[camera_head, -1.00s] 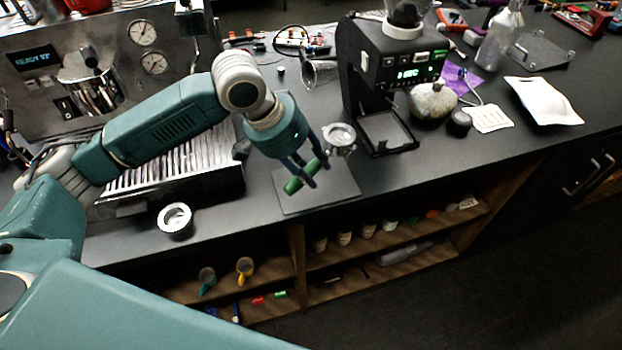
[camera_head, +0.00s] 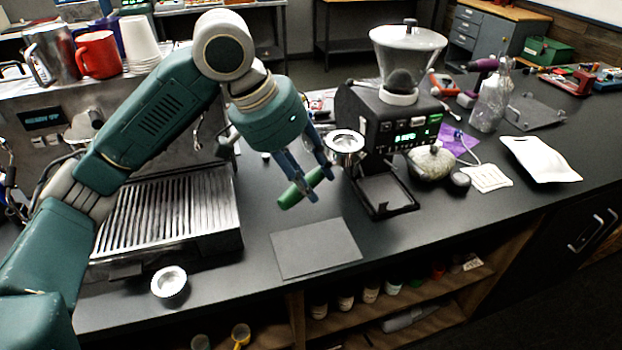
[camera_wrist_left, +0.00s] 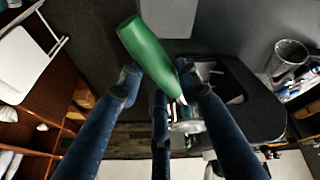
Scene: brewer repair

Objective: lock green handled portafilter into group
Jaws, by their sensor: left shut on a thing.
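The green handled portafilter is in my left gripper (camera_head: 312,194), which is shut on its green handle (camera_head: 303,187). The portafilter's metal basket (camera_head: 345,142) points right, in front of the grinder, and is held above the counter. In the left wrist view the green handle (camera_wrist_left: 147,52) lies between my blue fingers, and the metal head is partly hidden by them. The espresso machine (camera_head: 40,133) stands at the left; my left arm covers much of its front, and I cannot make out the group. My right gripper does not show.
A grey mat (camera_head: 314,250) lies bare on the counter. The grinder (camera_head: 385,122) stands just right of the portafilter. Red mug (camera_head: 98,54) and white cups (camera_head: 140,40) stand on the machine.

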